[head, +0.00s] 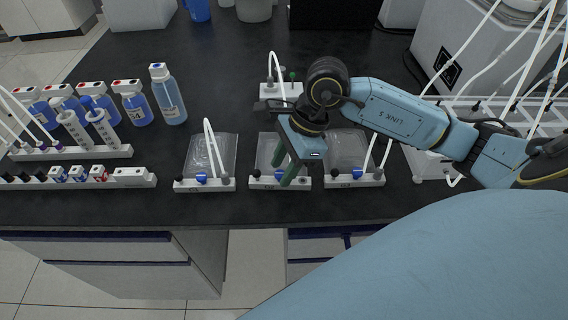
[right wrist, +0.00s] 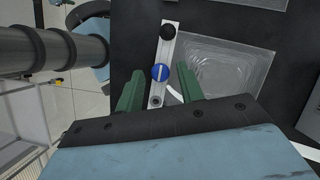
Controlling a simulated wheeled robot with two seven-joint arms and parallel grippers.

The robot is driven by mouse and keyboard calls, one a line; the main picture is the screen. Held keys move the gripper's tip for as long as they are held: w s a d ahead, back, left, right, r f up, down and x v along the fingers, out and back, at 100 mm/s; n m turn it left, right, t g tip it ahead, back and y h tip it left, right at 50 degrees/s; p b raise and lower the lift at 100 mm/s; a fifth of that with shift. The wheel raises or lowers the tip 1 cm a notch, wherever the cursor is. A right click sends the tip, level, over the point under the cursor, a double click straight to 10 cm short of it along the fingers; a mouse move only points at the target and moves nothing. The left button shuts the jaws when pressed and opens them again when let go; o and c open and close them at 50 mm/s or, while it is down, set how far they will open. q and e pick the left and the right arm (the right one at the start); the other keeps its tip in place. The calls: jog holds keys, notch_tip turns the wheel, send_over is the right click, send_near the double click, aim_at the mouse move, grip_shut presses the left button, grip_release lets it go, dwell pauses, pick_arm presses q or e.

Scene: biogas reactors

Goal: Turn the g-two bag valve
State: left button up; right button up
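The G2 bag (head: 267,150) is a clear flat bag behind a white holder (head: 260,183) on the black bench, the middle one of three. Its blue valve (head: 279,175) sits on the holder and is partly covered by my gripper in the head view. My right gripper (head: 284,170) points down over this holder, its green fingers open. In the right wrist view the round blue valve (right wrist: 159,72) with a pale slot line lies in the gap between the fingertips (right wrist: 159,80). I cannot tell contact or height. My left gripper is not in view.
The G1 bag (head: 208,155) and G3 bag (head: 347,150) stand close on either side with white tubes. Blue-liquid bottles (head: 135,103), syringes and small vials fill the left. A white fitting with a tube (head: 280,90) stands behind. The bench's front edge is near.

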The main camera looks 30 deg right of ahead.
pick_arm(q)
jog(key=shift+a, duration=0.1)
pick_arm(e)
jog(key=shift+o, duration=0.2)
jog(key=shift+r, duration=0.1)
jog(key=shift+d+r, duration=0.15)
jog(key=shift+r, duration=0.1)
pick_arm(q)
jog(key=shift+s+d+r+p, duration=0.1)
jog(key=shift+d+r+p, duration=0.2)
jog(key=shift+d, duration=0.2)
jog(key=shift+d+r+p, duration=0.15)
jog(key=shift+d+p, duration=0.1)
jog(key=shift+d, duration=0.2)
pick_arm(e)
jog(key=v, duration=1.2)
jog(key=shift+r, duration=0.3)
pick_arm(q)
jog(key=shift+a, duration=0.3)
pick_arm(e)
jog(key=shift+d, duration=0.1)
jog(key=shift+s, duration=0.15)
